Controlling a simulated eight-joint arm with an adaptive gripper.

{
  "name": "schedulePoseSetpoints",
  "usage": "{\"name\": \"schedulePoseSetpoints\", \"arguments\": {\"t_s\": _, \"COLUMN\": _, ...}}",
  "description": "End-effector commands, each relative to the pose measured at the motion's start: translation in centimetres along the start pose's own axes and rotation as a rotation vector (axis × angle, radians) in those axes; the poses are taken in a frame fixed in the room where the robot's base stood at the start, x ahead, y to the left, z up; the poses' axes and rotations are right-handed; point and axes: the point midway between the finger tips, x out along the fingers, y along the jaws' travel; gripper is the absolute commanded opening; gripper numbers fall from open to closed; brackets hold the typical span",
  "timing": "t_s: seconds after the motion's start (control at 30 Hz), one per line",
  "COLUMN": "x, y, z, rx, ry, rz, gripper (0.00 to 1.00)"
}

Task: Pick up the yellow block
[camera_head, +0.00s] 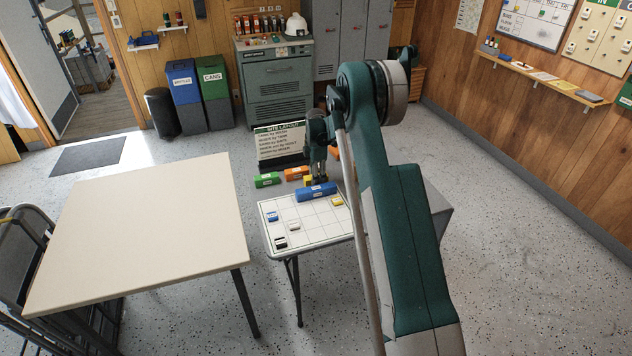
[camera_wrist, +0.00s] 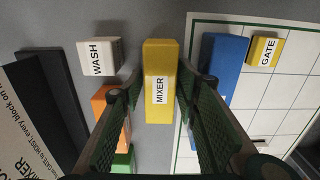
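A yellow block labelled MIXER (camera_wrist: 159,100) lies between the two fingers of my gripper (camera_wrist: 160,75) in the wrist view. The fingertips are at its left and right sides, very close; whether both pads touch it cannot be told. In the head view my gripper (camera_head: 317,176) points down behind the table's grid, and the yellow block (camera_head: 308,180) shows only in a small part beside it. A second yellow block, labelled GATE (camera_wrist: 265,50), sits on the white grid, right of my gripper; it also shows in the head view (camera_head: 337,202).
A blue block (camera_wrist: 222,70) is close to my right finger. A white WASH block (camera_wrist: 98,57), an orange block (camera_wrist: 106,100) and a green block (camera_wrist: 123,161) lie to the left. The SITE LAYOUT board (camera_head: 281,143) stands behind. A bare beige table (camera_head: 150,225) stands at left.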

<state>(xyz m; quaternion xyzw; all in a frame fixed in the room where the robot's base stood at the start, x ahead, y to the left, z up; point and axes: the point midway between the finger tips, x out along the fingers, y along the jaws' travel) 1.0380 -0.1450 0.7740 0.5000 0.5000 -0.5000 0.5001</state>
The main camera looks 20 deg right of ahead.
Motion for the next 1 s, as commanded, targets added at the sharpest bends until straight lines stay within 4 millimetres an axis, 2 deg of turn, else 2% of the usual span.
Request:
{"name": "schedulePoseSetpoints", "arguments": {"t_s": 0.33, "x": 0.0, "y": 0.0, "z": 0.0, "rx": 0.000, "ry": 0.000, "rz": 0.000, "gripper": 0.32}}
{"name": "schedulePoseSetpoints", "arguments": {"t_s": 0.5, "x": 0.0, "y": 0.0, "z": 0.0, "rx": 0.000, "ry": 0.000, "rz": 0.000, "gripper": 0.11}}
{"name": "schedulePoseSetpoints", "arguments": {"t_s": 0.83, "x": -0.1, "y": 0.0, "z": 0.0, "rx": 0.000, "ry": 0.000, "rz": 0.000, "gripper": 0.10}}
{"name": "schedulePoseSetpoints", "arguments": {"t_s": 1.0, "x": -1.0, "y": 0.0, "z": 0.0, "rx": 0.000, "ry": 0.000, "rz": 0.000, "gripper": 0.10}}
